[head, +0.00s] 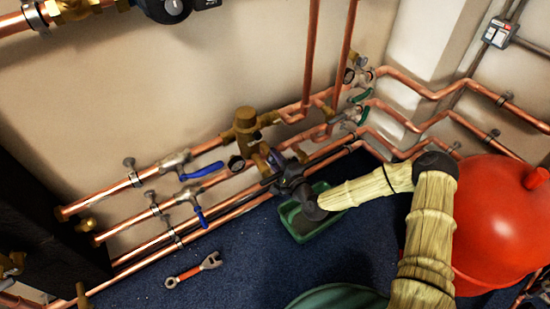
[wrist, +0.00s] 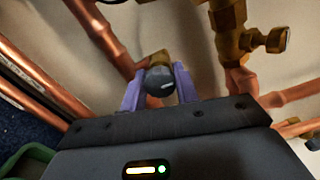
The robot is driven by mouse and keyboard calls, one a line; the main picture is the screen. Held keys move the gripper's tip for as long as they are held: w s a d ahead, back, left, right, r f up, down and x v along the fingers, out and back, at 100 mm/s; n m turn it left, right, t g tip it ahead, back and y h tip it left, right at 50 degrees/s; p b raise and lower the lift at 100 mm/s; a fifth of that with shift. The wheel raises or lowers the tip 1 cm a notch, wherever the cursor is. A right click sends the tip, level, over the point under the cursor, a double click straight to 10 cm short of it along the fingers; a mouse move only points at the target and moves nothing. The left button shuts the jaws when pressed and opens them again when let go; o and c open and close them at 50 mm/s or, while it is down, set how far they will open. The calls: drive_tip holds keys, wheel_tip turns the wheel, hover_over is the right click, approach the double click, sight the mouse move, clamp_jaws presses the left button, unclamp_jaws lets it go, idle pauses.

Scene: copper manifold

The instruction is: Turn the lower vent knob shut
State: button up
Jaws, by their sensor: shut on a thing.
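The vent knob (wrist: 160,84) is a small dark round knob on a brass stem in the wrist view. My gripper (wrist: 158,80) has its two purple fingers on either side of the knob and is shut on it. In the head view my gripper (head: 264,154) reaches to the pipes just below the brass valve body (head: 246,125). There the gripped knob is hidden behind my gripper. I cannot tell how far the knob is turned.
Copper pipes run close around my gripper. Blue-handled valves (head: 204,172) are to the left, green-handled ones (head: 362,95) to the right. A green tray (head: 304,236) sits on the blue floor below, with a wrench (head: 193,270) to its left. A red vessel (head: 503,222) stands at right.

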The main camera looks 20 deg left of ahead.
idle(0.4)
drive_tip(key=o, duration=1)
drive_tip(key=shift+c, duration=0.2)
drive_tip(key=shift+d, duration=0.1)
drive_tip(key=p+v, duration=0.4)
drive_tip(key=v, duration=1.3)
drive_tip(key=shift+s, duration=0.2)
drive_tip(key=shift+f, duration=0.1)
